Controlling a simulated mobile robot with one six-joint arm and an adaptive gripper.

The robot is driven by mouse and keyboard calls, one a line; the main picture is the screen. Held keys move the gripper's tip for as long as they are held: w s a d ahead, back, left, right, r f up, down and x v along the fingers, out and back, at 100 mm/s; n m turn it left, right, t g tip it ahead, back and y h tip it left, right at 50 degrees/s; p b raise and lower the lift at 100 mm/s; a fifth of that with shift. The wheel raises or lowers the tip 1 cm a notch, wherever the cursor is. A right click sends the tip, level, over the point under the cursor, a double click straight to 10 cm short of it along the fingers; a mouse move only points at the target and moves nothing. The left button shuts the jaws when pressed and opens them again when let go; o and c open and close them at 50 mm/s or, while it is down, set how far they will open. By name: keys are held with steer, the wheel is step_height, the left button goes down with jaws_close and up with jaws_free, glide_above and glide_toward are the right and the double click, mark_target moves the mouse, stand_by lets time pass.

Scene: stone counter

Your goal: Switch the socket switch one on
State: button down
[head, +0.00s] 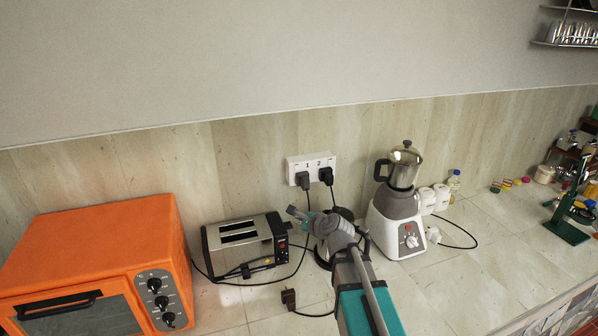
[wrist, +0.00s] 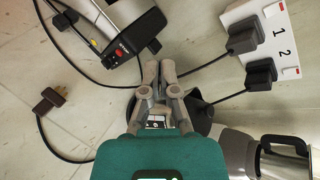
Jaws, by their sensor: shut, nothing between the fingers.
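The white socket panel (head: 298,161) is on the tiled wall, marked 1 and 2, with a dark plug in each outlet. In the wrist view the panel (wrist: 236,14) is at the upper right, turned on its side. Plug one (wrist: 244,38) sits by the 1 and plug two (wrist: 260,73) by the 2. Small red marks show at the panel's ends, by the switches; I cannot tell the switch positions. My gripper (wrist: 158,67) is shut and empty, left of the panel and apart from it. In the head view my gripper (head: 294,212) is below the panel, above the counter.
A toaster (head: 240,240) and an orange oven (head: 100,240) stand at left. A white blender (head: 400,225) with a steel jug stands at right. A loose plug (head: 288,297) lies on the counter. Black cords run below the socket.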

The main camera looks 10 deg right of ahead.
mark_target(297, 170)
steer(key=w+d+r+m+t+h+p, duration=0.1)
steer(key=w+d+r+m+t+h, duration=0.1)
steer(key=w+d+r+m+t, duration=0.2)
step_height(297, 170, up, 3)
steer(key=w+d+m, duration=0.1)
steer(key=m, duration=0.7)
steer(key=shift+w+r+m+t+h, duration=0.15)
steer(key=shift+m+t+h, duration=0.15)
steer(key=shift+t+h, duration=0.1)
steer(key=b+x, duration=0.1)
steer(key=x, duration=1.3)
steer(key=shift+a, duration=0.1)
